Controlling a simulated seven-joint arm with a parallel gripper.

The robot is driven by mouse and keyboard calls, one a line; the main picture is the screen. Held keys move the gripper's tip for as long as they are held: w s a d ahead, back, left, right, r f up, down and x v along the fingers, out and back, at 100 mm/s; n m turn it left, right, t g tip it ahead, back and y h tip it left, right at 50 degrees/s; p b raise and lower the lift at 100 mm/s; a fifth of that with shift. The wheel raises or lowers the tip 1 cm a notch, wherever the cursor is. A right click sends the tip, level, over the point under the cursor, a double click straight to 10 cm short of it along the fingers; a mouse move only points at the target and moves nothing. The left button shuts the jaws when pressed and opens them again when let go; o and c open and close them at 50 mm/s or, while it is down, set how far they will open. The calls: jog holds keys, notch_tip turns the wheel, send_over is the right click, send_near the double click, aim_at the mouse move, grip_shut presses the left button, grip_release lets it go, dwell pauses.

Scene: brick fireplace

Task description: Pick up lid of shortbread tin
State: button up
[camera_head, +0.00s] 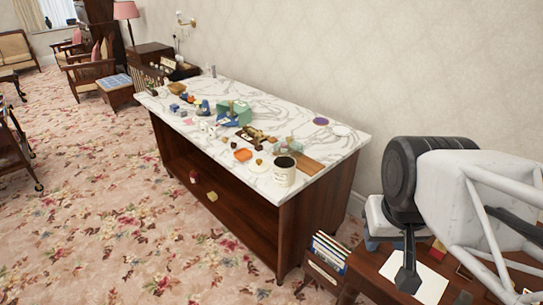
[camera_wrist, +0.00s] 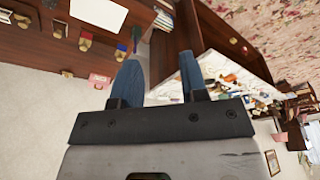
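A cream cylindrical tin (camera_head: 284,172) with a dark top or opening stands near the front right corner of the marble-topped table (camera_head: 222,93). I cannot tell whether it is the shortbread tin. A flat purple disc (camera_head: 320,121) and a flat white disc (camera_head: 342,130) lie near the table's back right edge; either could be a lid, but this is unclear. My gripper (camera_head: 408,278) is to the right of the table, away from the tin. In the wrist view my gripper (camera_wrist: 159,70) has its two fingers apart with nothing between them.
Small items crowd the tabletop, including a green box (camera_head: 235,114) and an orange piece (camera_head: 243,155). A brown cabinet (camera_head: 375,268) with a white sheet (camera_head: 432,284) sits below my arm. Books (camera_head: 329,249) stand between it and the table. Carpet in front is open.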

jog(key=o, duration=0.3)
jog(key=shift+o, duration=0.2)
